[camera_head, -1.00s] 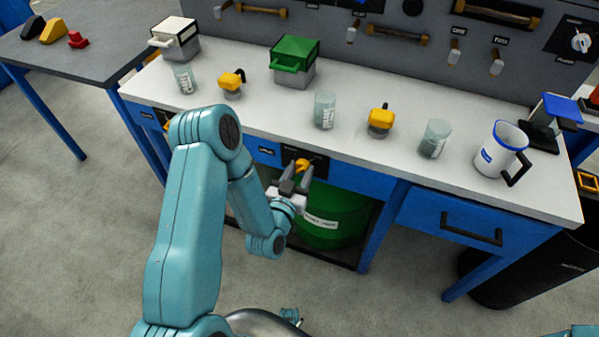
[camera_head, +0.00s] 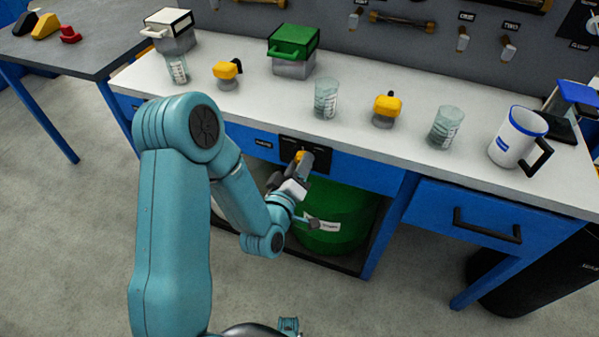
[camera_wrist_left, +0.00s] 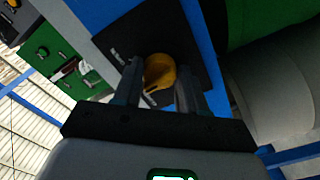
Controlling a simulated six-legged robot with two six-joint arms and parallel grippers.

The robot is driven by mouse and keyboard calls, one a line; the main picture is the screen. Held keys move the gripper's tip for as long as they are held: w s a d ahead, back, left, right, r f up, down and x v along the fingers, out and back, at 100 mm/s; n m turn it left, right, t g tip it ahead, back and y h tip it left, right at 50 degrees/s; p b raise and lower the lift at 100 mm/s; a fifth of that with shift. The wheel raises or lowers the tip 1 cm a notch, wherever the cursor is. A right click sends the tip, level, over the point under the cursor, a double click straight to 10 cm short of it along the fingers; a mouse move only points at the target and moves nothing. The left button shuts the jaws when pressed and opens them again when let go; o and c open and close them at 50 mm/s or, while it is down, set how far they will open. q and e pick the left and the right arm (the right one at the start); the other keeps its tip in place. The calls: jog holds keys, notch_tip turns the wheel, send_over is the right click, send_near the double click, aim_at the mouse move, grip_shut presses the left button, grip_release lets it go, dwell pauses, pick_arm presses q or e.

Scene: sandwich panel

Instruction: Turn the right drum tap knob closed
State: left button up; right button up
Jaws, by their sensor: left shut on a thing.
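The yellow tap knob (camera_head: 300,155) sits on a black plate (camera_head: 318,160) on the blue front of the bench, above the green drum (camera_head: 340,214). My left gripper (camera_head: 302,163) is at the knob and partly hides it. In the left wrist view, the knob (camera_wrist_left: 160,73) lies between the two dark fingers of my left gripper (camera_wrist_left: 158,82), which is shut on it. The plate (camera_wrist_left: 150,40) behind it carries small white markings too blurred to read. My right gripper is not in view.
The white bench top (camera_head: 350,135) above holds beakers, yellow-topped items, a green-lidded box (camera_head: 293,48) and a white jug (camera_head: 515,137). A drawer with a black handle (camera_head: 487,226) is to the right. The floor in front is clear.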

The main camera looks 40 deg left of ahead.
pick_arm(q)
jog(key=shift+r+n+b, duration=0.1)
jog(key=shift+n+b, duration=3.5)
jog(key=shift+n, duration=0.3)
jog(key=shift+w, duration=0.1)
jog(key=o, duration=1.1)
jog(key=shift+c, duration=0.2)
